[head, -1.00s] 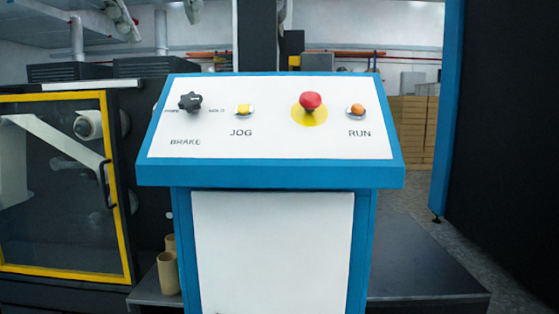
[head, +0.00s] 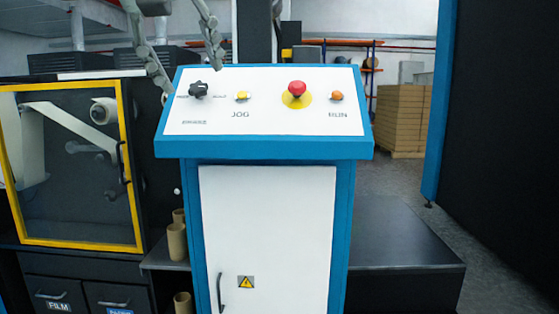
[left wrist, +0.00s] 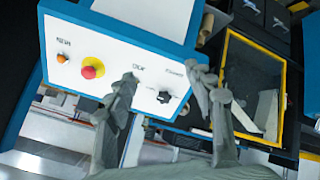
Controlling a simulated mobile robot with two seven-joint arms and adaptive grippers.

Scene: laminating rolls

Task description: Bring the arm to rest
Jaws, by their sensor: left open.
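My left gripper (head: 191,80) comes in at the top left of the head view. Its two grey fingers hang apart over the back left edge of the control console (head: 263,152), near the black brake knob (head: 198,90). In the left wrist view the left gripper (left wrist: 164,76) is open and empty, with the knob (left wrist: 164,97) showing between its fingers. I cannot tell the exact gap to the panel. My right gripper is in neither view.
The panel also bears a yellow JOG button (head: 242,96), a red mushroom button (head: 297,90) and an orange RUN button (head: 336,96). A yellow-framed machine door (head: 136,215) stands left. Cardboard boxes (head: 402,118) stand behind. Grey floor (head: 375,180) shows at right.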

